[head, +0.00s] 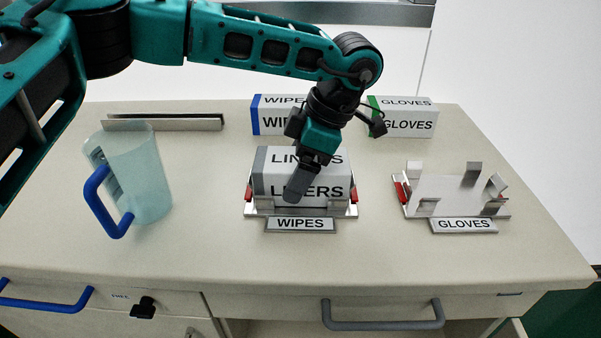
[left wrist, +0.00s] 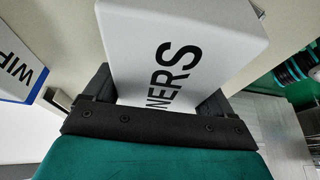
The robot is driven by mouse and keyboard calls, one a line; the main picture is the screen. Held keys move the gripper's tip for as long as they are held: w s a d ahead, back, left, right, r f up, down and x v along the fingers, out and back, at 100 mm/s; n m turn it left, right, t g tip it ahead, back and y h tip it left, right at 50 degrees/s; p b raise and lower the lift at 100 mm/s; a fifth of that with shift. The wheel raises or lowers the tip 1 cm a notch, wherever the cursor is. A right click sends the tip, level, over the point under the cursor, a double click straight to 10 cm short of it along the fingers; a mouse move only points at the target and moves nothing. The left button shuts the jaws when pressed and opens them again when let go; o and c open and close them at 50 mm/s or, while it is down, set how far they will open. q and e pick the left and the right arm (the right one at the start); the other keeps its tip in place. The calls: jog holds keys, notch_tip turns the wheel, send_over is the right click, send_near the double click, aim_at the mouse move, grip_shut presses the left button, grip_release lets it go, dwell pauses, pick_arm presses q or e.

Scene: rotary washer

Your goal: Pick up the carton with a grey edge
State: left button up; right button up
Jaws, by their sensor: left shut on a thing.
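The carton with a grey edge (head: 325,187) is white, marked LINERS, with its grey edge at the left end. It sits in or just above the metal holder (head: 262,211) labelled WIPES; I cannot tell if it touches the holder. My left gripper (head: 305,180) reaches down over it from above and is shut on it, hiding part of its front and top. In the left wrist view the carton (left wrist: 180,50) lies between the fingers of my left gripper (left wrist: 160,90). My right gripper is not in view.
A WIPES carton with a blue edge (head: 272,122) and a GLOVES carton with a green edge (head: 408,124) stand behind. An empty holder labelled GLOVES (head: 450,190) is at right. A translucent jug with a blue handle (head: 145,180) stands at left. The counter front (head: 380,255) is clear.

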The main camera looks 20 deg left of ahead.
pick_arm(q)
jog(key=shift+r, duration=0.1)
notch_tip(320, 180, up, 19)
jog(key=p, duration=0.2)
notch_tip(320, 180, up, 8)
jog(key=p, duration=0.5)
send_over(298, 159)
dwell(1.0)
jog(key=shift+a, duration=0.1)
dwell(0.4)
